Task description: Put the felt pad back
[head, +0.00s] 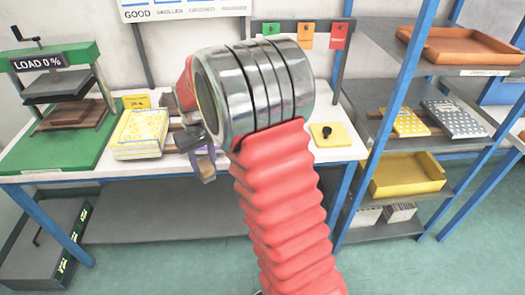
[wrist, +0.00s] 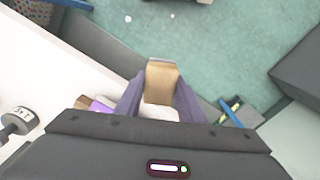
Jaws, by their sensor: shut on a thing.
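My gripper (head: 203,155) is shut on a small tan block-like piece, seen in the head view (head: 207,172) and between the fingertips in the wrist view (wrist: 162,80). I cannot tell for sure whether this piece is the felt pad. It is held at the front edge of the white table (head: 250,160), with the floor behind it in the wrist view. My red arm hides the middle of the table. A yellow square pad (head: 346,138) with a small black thing on it lies on the table, right of my arm.
A green press (head: 55,52) reading LOAD 0% stands at the left, beside a yellow patterned stack (head: 139,131). A shelf rack at the right holds an orange tray (head: 465,45) and a yellow tray (head: 408,177). Coloured tags (head: 306,36) hang behind the table.

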